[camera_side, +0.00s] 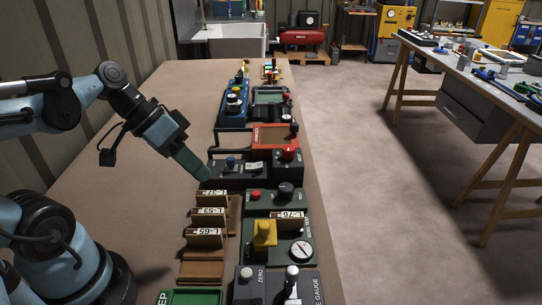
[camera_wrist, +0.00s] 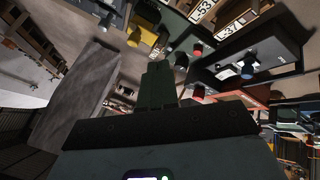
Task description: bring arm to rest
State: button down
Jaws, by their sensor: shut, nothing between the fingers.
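My gripper (camera_side: 204,177) is shut and empty. In the side view its green fingers point down and right, with their tips at the left end of a dark control box (camera_side: 222,170) that has a blue knob and a red knob. I cannot tell whether the tips touch the box. In the wrist view the closed fingers of my gripper (camera_wrist: 158,82) stand up from the dark gripper body at the bottom centre.
Numbered wooden blocks (camera_side: 206,236) stand on the bench in front. A green gauge panel (camera_side: 263,212) with a yellow block (camera_side: 264,234) is beside them. A red-orange box (camera_side: 275,136) and blue unit (camera_side: 233,103) lie behind. The bench (camera_side: 160,215) is bare at left.

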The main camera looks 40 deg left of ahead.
jog(key=w+y, duration=0.1)
jog(key=y, duration=0.1)
jog(key=w+a+t+y, duration=0.1)
jog(key=w, duration=0.1)
jog(key=w+a+f+n+t+y, duration=0.1)
jog(key=y, duration=0.1)
jog(key=shift+w+f+y, duration=0.1)
jog(key=shift+w+y, duration=0.1)
jog(key=shift+y, duration=0.1)
dwell(0.7)
